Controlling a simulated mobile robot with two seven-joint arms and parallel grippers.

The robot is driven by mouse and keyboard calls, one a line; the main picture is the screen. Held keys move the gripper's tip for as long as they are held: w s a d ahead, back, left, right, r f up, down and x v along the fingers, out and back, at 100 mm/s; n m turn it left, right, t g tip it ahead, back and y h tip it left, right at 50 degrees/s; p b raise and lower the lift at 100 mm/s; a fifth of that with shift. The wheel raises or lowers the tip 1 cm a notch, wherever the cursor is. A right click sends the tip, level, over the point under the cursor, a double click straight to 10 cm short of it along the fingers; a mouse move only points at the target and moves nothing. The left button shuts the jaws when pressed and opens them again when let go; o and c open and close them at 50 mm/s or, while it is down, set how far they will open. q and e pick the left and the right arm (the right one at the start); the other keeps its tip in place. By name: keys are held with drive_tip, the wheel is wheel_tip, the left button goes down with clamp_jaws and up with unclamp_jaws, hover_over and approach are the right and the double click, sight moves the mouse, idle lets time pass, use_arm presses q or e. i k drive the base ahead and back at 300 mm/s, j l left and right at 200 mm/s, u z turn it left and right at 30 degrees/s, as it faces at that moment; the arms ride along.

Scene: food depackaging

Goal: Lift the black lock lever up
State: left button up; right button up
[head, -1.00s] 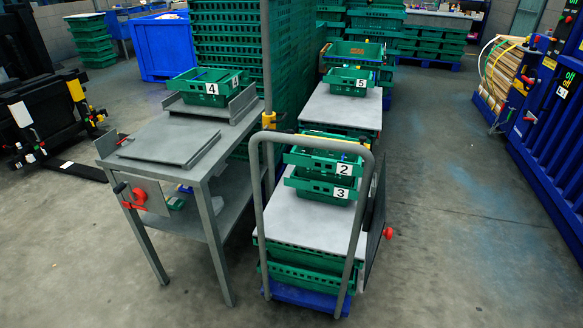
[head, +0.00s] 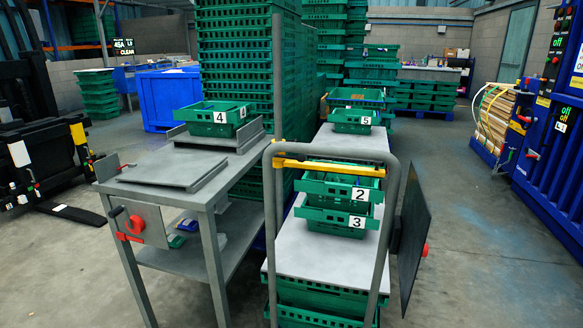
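Neither of my grippers shows in the head view. A small black handle (head: 116,211) sits at the left end of the grey table, just above a red part (head: 131,228) on a grey plate. I cannot tell whether it is the black lock lever. The blue machine (head: 550,190) at the right edge carries dark panels, knobs, an L1 label (head: 532,127) and green "off" text. A black lever there is too small to make out.
The grey table (head: 190,165) bears crate 4 (head: 213,118). A cart with a grey handle (head: 393,200) holds crates 2 (head: 335,185) and 3 (head: 330,219); a dark panel (head: 417,232) stands at its right side. Open floor (head: 470,240) lies between cart and blue machine.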

sight(301, 158)
drive_tip(key=i+l, duration=0.25)
drive_tip(key=l, duration=0.15)
drive_tip(key=i+l, duration=0.25)
drive_tip(key=l, duration=0.15)
drive_tip(key=i+l, duration=0.25)
drive_tip(key=l, duration=0.15)
drive_tip(key=u, duration=0.75)
